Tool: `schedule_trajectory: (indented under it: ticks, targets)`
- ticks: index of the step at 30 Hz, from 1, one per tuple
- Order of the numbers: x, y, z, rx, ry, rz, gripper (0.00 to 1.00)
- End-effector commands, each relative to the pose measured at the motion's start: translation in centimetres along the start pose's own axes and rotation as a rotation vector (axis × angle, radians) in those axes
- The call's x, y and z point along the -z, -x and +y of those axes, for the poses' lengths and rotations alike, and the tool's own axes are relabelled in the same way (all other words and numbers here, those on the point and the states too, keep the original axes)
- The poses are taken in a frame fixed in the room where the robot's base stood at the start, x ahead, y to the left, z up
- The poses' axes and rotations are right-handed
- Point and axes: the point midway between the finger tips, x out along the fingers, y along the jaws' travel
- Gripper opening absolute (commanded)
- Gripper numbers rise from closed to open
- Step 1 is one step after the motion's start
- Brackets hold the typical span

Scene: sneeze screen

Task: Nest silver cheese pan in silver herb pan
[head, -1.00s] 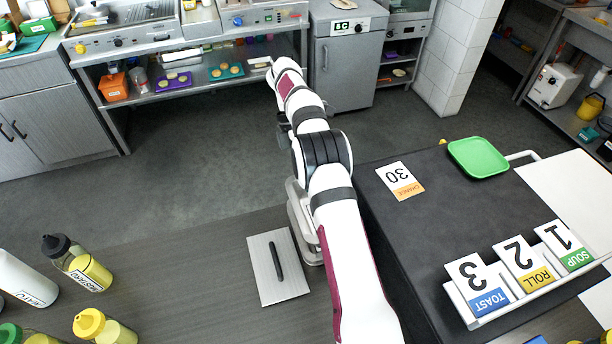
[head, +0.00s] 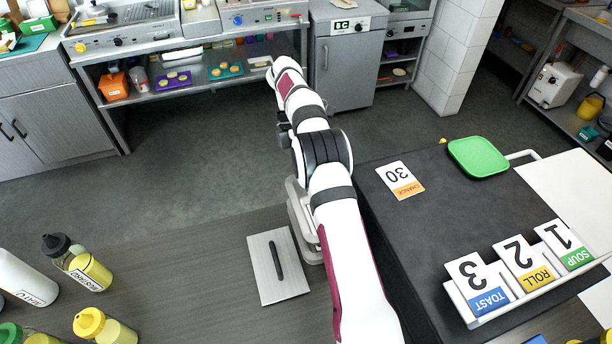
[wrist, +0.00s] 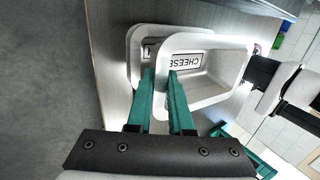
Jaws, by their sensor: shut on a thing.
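The silver cheese pan (wrist: 220,88) is in the wrist view, a rectangular metal pan with a CHEESE label on its end. A second silver pan (wrist: 136,36) shows behind and to the left, mostly covered by the cheese pan. Only the edge of its label shows, so I take it to be the herb pan. The two overlap in the picture; I cannot tell whether the cheese pan is inside it or above it.
A flat silver lid with a black handle (head: 267,291) lies on the counter beside my arm. Squeeze bottles (head: 84,268) stand at the lower left. A dark cart top at right holds a green tray (head: 478,157), a "30" card (head: 400,181) and numbered signs (head: 520,262).

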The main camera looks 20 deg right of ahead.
Motion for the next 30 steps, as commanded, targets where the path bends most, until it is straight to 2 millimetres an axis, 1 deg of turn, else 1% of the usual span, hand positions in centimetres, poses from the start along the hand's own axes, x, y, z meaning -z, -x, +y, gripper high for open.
schedule_trajectory:
  ticks: [14,30]
  targets:
    - [0.03,-0.51,0.27,0.0,0.0,0.0,0.0]
    - [0.03,-0.49,0.28,0.0,0.0,0.0,0.0]
